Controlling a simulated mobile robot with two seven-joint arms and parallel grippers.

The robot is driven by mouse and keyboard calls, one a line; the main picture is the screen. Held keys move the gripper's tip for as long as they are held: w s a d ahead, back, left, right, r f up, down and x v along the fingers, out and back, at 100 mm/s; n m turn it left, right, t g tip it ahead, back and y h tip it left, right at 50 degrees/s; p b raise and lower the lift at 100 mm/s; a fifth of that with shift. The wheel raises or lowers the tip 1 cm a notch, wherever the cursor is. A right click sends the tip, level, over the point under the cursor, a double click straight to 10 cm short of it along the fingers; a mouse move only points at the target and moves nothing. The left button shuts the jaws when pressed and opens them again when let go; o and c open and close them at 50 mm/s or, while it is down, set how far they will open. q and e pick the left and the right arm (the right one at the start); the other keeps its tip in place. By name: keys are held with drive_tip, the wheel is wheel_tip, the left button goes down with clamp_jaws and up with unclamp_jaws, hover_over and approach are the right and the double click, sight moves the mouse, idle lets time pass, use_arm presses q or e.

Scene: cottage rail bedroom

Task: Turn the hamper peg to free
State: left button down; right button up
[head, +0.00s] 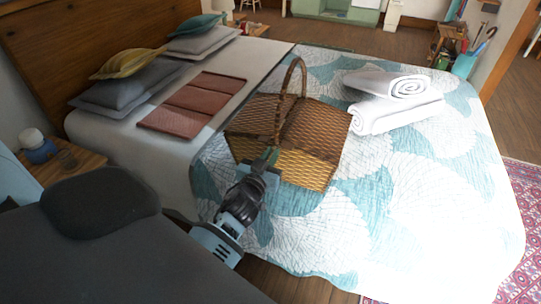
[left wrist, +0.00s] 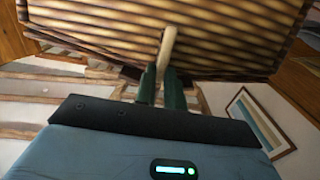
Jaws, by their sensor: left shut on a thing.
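The wicker hamper (head: 312,168), with a tall arched handle, stands on the bed. Its woven underside or front wall (left wrist: 230,30) fills the top of the left wrist view. A pale wooden peg (left wrist: 167,45) sticks out from the hamper. My left gripper (head: 270,155) is at the hamper's near side. In the left wrist view its green fingers (left wrist: 158,78) are shut on the peg's end. In the head view the peg is hidden by the gripper. My right gripper is not in view.
The bed's quilt (head: 400,215) is clear to the right of the hamper. Rolled white towels (head: 395,118) lie behind it to the right. A folded reddish cloth (head: 195,103) and several pillows (head: 120,82) lie to the left. A bedside table (head: 75,165) stands at far left.

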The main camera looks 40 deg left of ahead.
use_arm(q)
drive_tip(key=m, duration=0.6)
drive_tip(key=d+f+m+b, duration=0.1)
drive_tip(key=m, duration=0.5)
drive_tip(key=d+f+m, duration=0.1)
drive_tip(key=m, duration=0.4)
drive_tip(key=shift+w+m, duration=0.2)
drive_tip(key=shift+m, duration=0.2)
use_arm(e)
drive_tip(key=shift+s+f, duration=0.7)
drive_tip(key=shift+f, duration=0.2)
use_arm(q)
drive_tip(key=c, duration=1.5)
unclamp_jaws()
